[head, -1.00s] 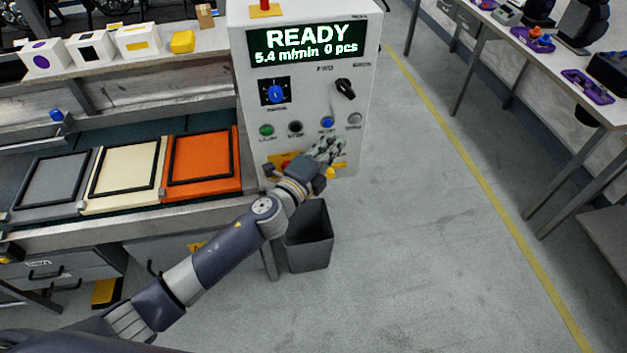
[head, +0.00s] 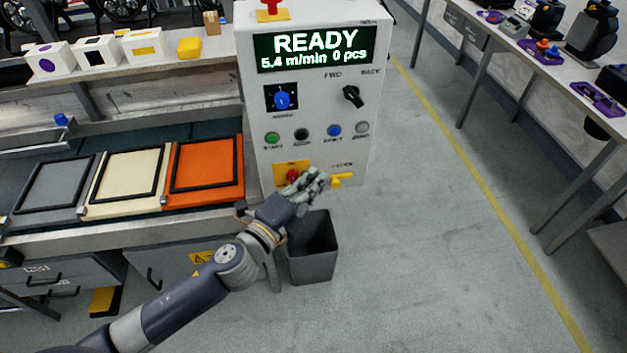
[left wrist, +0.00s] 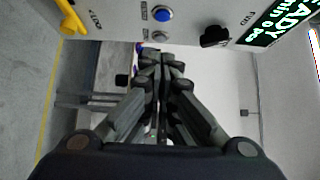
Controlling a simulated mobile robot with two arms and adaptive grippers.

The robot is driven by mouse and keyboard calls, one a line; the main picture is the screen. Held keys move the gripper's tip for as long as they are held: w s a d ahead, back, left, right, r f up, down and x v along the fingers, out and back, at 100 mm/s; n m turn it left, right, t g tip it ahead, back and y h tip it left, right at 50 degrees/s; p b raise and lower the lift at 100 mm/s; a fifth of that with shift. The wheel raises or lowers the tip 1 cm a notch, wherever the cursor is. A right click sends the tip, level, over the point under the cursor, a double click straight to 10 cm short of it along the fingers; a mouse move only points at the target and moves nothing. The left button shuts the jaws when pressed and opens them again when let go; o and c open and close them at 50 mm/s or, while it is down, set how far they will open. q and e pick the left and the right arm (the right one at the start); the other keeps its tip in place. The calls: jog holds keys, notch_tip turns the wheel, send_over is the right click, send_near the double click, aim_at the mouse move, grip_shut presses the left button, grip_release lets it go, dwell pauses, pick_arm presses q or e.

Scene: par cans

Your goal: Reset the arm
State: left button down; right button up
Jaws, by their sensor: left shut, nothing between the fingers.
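My left arm reaches up from the bottom left of the head view. Its gripper (head: 318,180) is shut and empty, in front of the lower part of the white control panel (head: 375,120). It partly covers the area by the red button (head: 292,176) on its yellow plate. In the left wrist view the shut fingers (left wrist: 160,62) point toward the panel's edge, near the blue button (left wrist: 162,14) and a grey button. The panel's screen (head: 308,48) reads READY, 5.4 m/min, 0 pcs. My right gripper is not in view.
A grey bin (head: 312,255) stands on the floor below the gripper. Grey, cream and orange trays (head: 203,198) lie on the conveyor at left. A yellow handle (head: 343,180) juts from the panel's lower right. The floor at right is clear up to a bench (head: 560,75).

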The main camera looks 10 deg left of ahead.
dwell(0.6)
pick_arm(q)
jog(key=a+f+n+g+y, duration=0.1)
jog(key=a+f+n+y, duration=0.2)
jog(key=f, duration=0.7)
jog(key=a+f+n+g+y, duration=0.1)
jog(key=a+f+n+g, duration=0.3)
jog(key=f, duration=0.6)
jog(key=s+a+f+n+g+y, duration=0.1)
jog(key=s+a+f+n, duration=0.2)
jog(key=f, duration=0.5)
jog(key=s+a+f+n+y, duration=0.15)
jog(key=s+a+f, duration=0.25)
jog(key=f, duration=0.5)
jog(key=s+a+f+n+g+y+b, duration=0.1)
jog(key=s+a+f+n+g, duration=0.15)
jog(key=s+f, duration=0.65)
jog(key=s+a+f+n+g+y, duration=0.1)
jog(key=s+f+n+g, duration=0.2)
jog(key=s+f, duration=0.55)
jog(key=s+f+n+g, duration=0.1)
jog(key=s+f+n, duration=0.1)
jog(key=s, duration=0.8)
jog(key=s+f+n+g, duration=0.2)
jog(key=s, duration=0.8)
jog(key=shift+s+d+f, duration=0.3)
jog(key=shift+s+d, duration=0.05)
jog(key=shift+s, duration=0.05)
jog(key=shift+g, duration=0.25)
